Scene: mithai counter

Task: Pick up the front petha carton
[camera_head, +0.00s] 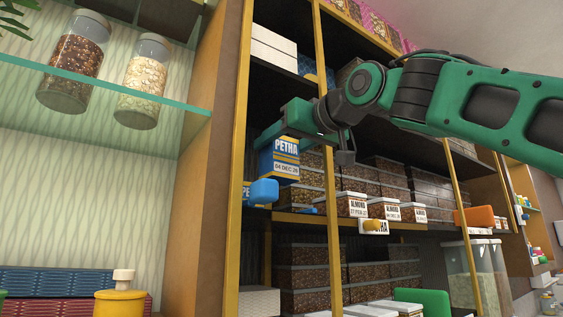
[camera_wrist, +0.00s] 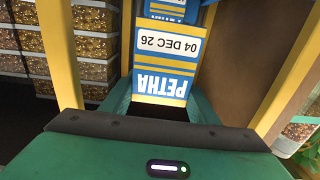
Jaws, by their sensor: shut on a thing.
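The front petha carton (camera_head: 279,160) is blue and yellow with a white date band reading 04 DEC 26. It also shows upside down in the wrist view (camera_wrist: 165,62). My gripper (camera_head: 298,130) is shut on its upper part, and the carton sits at the palm end in the wrist view (camera_wrist: 158,108). In the head view its base looks higher than the shelf edge; its clearance is unclear. Another petha carton (camera_wrist: 168,10) shows behind it in the wrist view. A blue carton (camera_head: 246,192) is partly visible lower left in the head view.
Yellow shelf posts (camera_head: 325,60) stand close beside my gripper. Stacked almond boxes (camera_head: 351,205) fill the shelf to the right. Glass jars (camera_head: 142,85) stand on a glass shelf at left.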

